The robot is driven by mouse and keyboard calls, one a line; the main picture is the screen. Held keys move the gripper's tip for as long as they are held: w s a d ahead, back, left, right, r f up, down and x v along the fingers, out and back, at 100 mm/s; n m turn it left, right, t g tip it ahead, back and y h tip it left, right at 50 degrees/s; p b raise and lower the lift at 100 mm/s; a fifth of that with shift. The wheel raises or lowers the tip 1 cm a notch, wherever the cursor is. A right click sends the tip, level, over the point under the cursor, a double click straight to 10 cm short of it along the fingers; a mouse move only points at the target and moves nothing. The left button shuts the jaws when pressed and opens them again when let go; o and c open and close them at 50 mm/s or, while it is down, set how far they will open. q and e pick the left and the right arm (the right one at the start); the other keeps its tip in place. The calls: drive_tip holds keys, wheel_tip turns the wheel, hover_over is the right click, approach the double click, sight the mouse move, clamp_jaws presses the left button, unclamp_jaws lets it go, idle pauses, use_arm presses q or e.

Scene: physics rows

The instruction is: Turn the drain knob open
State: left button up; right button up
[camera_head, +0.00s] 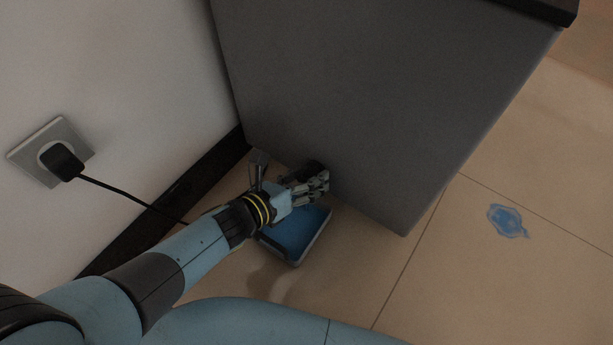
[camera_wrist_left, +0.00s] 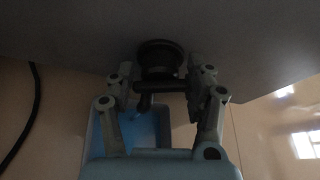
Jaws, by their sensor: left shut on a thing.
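The drain knob (camera_wrist_left: 160,58) is a dark round knob low on the face of the grey appliance (camera_head: 370,100). In the left wrist view it sits between the two fingers of my left gripper (camera_wrist_left: 162,85), which is shut on it. In the head view my left gripper (camera_head: 312,184) reaches the appliance's lower edge, and the hand partly hides the knob. A shallow tray (camera_head: 318,244) with a blue inside lies on the floor below the knob. It also shows under the fingers in the left wrist view (camera_wrist_left: 104,140). My right gripper is not in view.
A black plug (camera_head: 62,160) sits in a wall socket (camera_head: 28,153) at the left, and its cord (camera_head: 130,197) runs down behind my arm. A blue puddle (camera_head: 507,221) lies on the tiled floor at the right. The floor around it is clear.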

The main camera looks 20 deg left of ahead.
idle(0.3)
use_arm(q)
drive_tip(key=o, duration=0.8)
drive_tip(key=v, duration=1.2)
